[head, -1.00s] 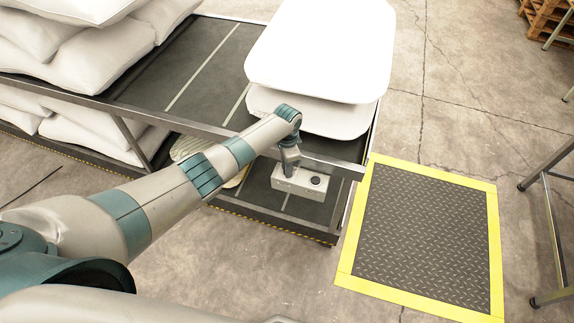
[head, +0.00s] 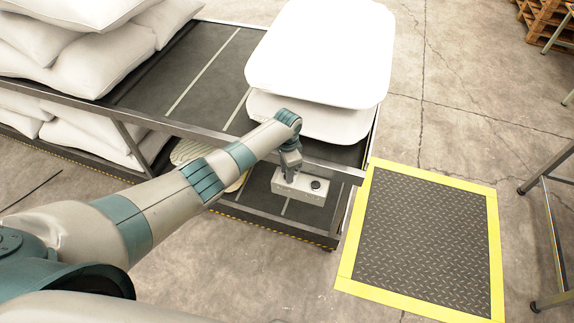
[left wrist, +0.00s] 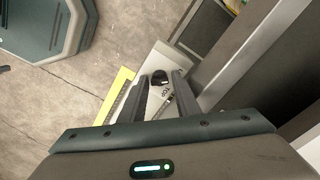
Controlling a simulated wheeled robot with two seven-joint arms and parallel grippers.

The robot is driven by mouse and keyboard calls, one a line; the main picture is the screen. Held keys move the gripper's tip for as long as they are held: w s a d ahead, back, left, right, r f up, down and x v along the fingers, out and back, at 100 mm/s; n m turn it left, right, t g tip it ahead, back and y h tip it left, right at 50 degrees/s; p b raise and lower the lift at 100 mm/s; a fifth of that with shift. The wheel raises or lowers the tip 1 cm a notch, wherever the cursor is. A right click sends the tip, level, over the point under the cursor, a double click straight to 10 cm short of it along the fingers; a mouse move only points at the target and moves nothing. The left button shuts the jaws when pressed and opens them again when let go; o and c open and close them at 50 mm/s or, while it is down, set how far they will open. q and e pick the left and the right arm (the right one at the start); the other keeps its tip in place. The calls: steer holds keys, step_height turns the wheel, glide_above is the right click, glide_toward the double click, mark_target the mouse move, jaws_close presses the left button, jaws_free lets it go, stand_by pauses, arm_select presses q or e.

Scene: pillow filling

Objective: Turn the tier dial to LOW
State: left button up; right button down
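A small pale control box (head: 300,192) is at the front edge of the rack, with a black round dial (head: 316,184) on its top. My left gripper (head: 290,166) points down over the left part of the box. In the left wrist view, my left gripper's two fingers (left wrist: 161,90) are apart. The dark dial (left wrist: 160,78) shows between and just beyond the fingertips. I cannot tell whether they touch it. Dark lettering (left wrist: 166,96) is printed on the box face, too small to read surely, so the dial's setting is unclear. My right gripper is not in view.
A dark rack (head: 190,110) holds white pillows (head: 100,50) at the left and large white slabs (head: 320,55) at the right. A yellow-edged floor mat (head: 420,240) lies to the right of the box. A metal frame (head: 550,200) stands at the far right.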

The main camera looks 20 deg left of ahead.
arm_select(q)
steer(key=shift+r, duration=0.1)
steer(key=shift+r, duration=0.9)
step_height(320, 180, up, 15)
steer(key=b, duration=0.2)
steer(key=shift+r+b, duration=0.2)
steer(key=shift+b, duration=0.1)
